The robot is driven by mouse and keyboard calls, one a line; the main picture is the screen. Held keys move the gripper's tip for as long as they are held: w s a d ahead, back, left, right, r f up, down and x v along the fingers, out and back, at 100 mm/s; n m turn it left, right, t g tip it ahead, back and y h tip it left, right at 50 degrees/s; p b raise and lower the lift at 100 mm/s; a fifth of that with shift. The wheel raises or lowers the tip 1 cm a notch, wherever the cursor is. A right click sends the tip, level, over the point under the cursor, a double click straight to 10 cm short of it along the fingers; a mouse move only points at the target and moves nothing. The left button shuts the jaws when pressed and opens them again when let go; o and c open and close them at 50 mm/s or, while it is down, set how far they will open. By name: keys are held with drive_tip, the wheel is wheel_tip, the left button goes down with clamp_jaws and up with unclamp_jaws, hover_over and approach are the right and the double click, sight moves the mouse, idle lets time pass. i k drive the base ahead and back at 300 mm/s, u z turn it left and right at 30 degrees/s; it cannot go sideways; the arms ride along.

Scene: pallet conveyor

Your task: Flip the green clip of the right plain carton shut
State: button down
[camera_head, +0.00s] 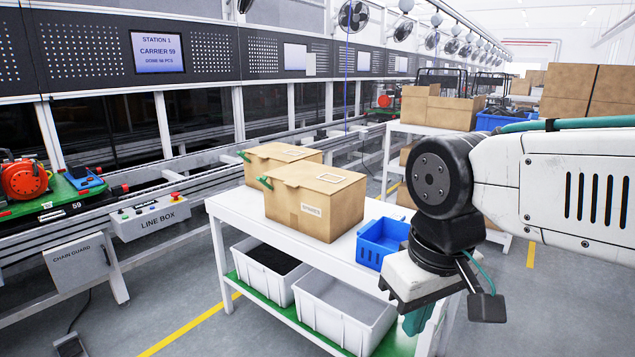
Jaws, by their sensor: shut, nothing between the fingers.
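Two brown cartons with green clips stand on a white table. The right carton (316,203) is nearer and has a pale label on its front that seems to read "SPARES". Its green clip (265,183) sticks out at the upper left edge, tilted up and not lying flat. The left carton (279,156) stands behind it, with a similar green clip (243,156) sticking out. My gripper (418,320) points down at the lower right, shut and empty, in front of the table's right end and well apart from both cartons. My wrist partly hides it.
A blue bin (379,240) stands on the table right of the right carton, close to my wrist. Grey bins (340,306) fill the shelf below. The conveyor with a line box (150,219) runs along the left. A shelf with cartons stands behind my arm.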

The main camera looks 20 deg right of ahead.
sight(263, 180)
drive_tip(key=z, duration=0.05)
drive_tip(key=k, duration=0.65)
drive_tip(key=u, duration=0.65)
drive_tip(key=i, duration=1.55)
drive_tip(key=z, duration=0.85)
